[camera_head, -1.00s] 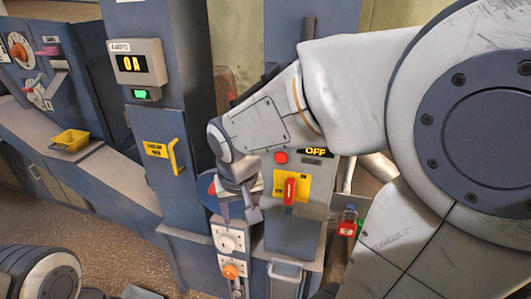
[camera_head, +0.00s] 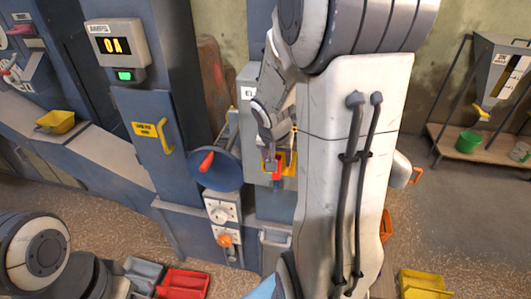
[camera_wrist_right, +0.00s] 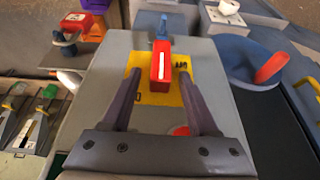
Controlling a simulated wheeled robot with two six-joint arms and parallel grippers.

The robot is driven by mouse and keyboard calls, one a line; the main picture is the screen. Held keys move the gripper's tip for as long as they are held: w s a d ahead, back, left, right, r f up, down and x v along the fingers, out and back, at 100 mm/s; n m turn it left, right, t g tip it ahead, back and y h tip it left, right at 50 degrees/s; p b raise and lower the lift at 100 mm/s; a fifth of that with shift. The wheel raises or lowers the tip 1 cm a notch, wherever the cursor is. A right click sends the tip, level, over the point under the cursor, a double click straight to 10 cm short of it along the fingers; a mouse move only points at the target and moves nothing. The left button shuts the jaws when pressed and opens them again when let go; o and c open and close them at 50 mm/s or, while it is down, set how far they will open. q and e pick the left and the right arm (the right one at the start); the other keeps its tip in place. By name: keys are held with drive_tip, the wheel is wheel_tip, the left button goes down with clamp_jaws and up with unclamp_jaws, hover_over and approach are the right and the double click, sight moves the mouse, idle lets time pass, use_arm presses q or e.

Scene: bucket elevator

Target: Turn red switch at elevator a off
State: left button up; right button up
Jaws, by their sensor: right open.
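The red switch (camera_head: 277,173) sits on a yellow plate on the grey elevator control box, partly hidden by my right arm in the head view. In the right wrist view the red switch (camera_wrist_right: 160,62) stands between the two dark fingers of my right gripper (camera_wrist_right: 158,80), against the yellow plate (camera_wrist_right: 162,96). My right gripper (camera_head: 280,160) is open around the switch, with a gap on each side. The box's display is hidden behind my arm. My left arm shows at the lower left of the head view, but its gripper is out of view.
A blue wheel with a red handle (camera_head: 215,170) is just left of the box, above a white and an orange knob (camera_head: 225,240). A cabinet with an AMPS display (camera_head: 115,43) stands further left. Red (camera_head: 183,284) and yellow bins (camera_head: 422,284) are at the bottom.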

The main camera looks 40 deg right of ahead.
drive_tip(key=shift+w+d+f, duration=0.15)
drive_tip(key=shift+f, duration=0.4)
clamp_jaws()
drive_tip(key=shift+f+b, duration=0.1)
drive_tip(key=shift+b, duration=0.4)
drive_tip(key=shift+w+a+f+n+g+h+b, duration=0.4)
drive_tip(key=shift+n+g+h+b, duration=0.35)
drive_tip(key=shift+g+h+b, duration=1.2)
drive_tip(key=shift+w+a+f+n+g+h+b, duration=0.3)
drive_tip(key=shift+f+n+g+h+b, duration=0.35)
drive_tip(key=shift+g+h+b, duration=1.25)
drive_tip(key=shift+w+a+f+n+g+h+b, duration=0.35)
drive_tip(key=shift+n+g+h+b, duration=0.55)
drive_tip(key=shift+g+h+b, duration=1.05)
drive_tip(key=shift+t+h+b, duration=0.3)
drive_tip(key=shift+h, duration=0.3)
